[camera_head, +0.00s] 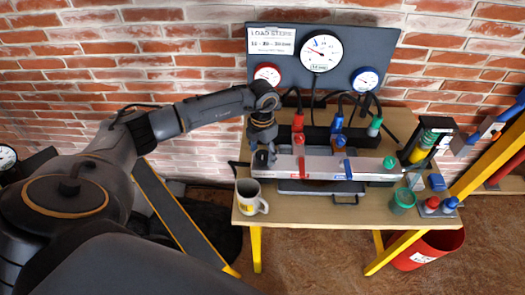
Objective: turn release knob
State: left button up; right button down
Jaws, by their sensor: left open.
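A long grey bar (330,168) lies across the bench, with a red lever (299,147), a blue lever (341,142) and a round green knob (389,162) along it. Which of these is the release knob is not marked legibly. My left gripper (263,153) is open and points down at the left end of the bar, above the mug's far side. A dark round part shows at its fingertips; I cannot tell whether they touch it. My right gripper is not in view.
A mug (249,199) stands close below my left gripper. A green cup (402,201) and a small red-and-blue knob block (437,206) are at the right. A panel (400,90) with gauges stands behind, hoses below it. A red bucket (428,252) is on the floor.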

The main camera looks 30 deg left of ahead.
pick_arm(q)
jog(key=c, duration=1.1)
jog(key=shift+c, duration=0.2)
jog(key=shift+n, duration=0.3)
jog(key=n+b, duration=0.1)
jog(key=n, duration=1.1)
jog(key=shift+n, duration=2.6)
jog(key=shift+w, duration=0.1)
